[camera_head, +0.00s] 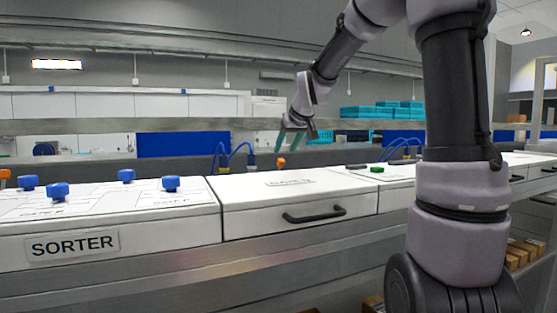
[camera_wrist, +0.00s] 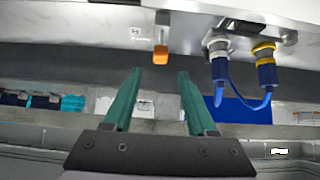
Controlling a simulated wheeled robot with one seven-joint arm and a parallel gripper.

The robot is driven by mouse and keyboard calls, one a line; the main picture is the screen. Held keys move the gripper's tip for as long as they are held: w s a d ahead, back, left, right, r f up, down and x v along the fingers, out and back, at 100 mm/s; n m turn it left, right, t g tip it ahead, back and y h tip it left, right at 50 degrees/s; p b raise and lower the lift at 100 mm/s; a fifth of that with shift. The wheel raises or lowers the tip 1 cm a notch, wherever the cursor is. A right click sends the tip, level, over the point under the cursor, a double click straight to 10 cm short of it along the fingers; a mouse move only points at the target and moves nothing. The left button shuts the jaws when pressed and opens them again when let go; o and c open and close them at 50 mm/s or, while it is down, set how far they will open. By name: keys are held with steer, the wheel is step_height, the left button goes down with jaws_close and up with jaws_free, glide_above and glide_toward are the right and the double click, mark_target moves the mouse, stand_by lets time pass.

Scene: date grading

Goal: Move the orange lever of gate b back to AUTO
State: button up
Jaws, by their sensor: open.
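An orange lever (camera_head: 281,162) stands at the back edge of the white cabinet, right of the SORTER unit. In the wrist view the orange lever (camera_wrist: 161,54) is a small block on a thin stem, with a small unreadable mark beside it. No gate letter or AUTO mark is readable. My gripper (camera_head: 291,149) is above and close to the lever in the head view. In the wrist view its teal fingers (camera_wrist: 160,72) are apart and empty, and the lever appears just beyond the tips, in line with the gap. I see no contact.
Blue cables with yellow and grey plugs (camera_wrist: 240,70) sit right beside the lever. Several blue knobs (camera_head: 170,183) stand on the SORTER top (camera_head: 100,205). Another orange piece (camera_head: 5,174) shows at the left edge. A black handle (camera_head: 314,215) is on the cabinet front. A green button (camera_head: 377,170) lies farther right.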

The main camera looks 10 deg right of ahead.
mark_target(279, 169)
steer(key=x, duration=0.6)
steer(key=shift+w+f, duration=0.1)
steer(key=shift+f, duration=0.1)
jaws_close()
stand_by(1.2)
